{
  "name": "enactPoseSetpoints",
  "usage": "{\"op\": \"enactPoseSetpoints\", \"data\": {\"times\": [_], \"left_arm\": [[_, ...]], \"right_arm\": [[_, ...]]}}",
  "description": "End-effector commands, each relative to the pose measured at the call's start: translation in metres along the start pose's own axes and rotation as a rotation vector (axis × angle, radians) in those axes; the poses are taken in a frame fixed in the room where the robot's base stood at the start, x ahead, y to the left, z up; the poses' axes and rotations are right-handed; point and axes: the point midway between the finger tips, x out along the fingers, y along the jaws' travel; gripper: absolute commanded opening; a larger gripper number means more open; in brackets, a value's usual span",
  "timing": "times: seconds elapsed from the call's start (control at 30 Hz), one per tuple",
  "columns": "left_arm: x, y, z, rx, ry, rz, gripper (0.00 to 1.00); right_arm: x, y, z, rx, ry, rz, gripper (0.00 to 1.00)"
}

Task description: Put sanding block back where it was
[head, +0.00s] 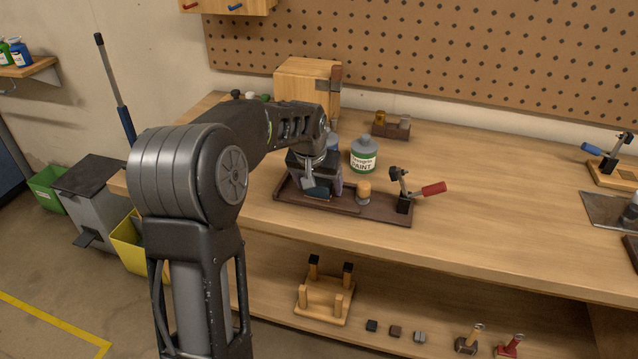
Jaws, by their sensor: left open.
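My left gripper (317,187) is open and points down over the left part of a dark brown tray (385,211) on the workbench. A small dark bluish piece (321,193) shows at its fingertips. I cannot tell for sure whether this is the sanding block or part of the gripper, since the gripper and wrist hide most of that spot. A light wooden knob (364,190) stands on the tray just right of the gripper. My right gripper is out of view.
A toggle clamp with a red handle (433,188) stands at the tray's right end. A wooden box (307,82) stands at the back. Small blocks (395,331) lie on the lower shelf.

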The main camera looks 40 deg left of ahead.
Motion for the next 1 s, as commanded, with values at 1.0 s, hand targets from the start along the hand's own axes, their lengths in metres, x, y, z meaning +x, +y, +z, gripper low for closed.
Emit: {"op": "enactPoseSetpoints", "data": {"times": [1.0], "left_arm": [[-0.12, 0.0, -0.002, 0.0, 0.001, 0.001, 0.76]], "right_arm": [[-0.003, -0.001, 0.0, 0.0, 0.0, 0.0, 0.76]]}}
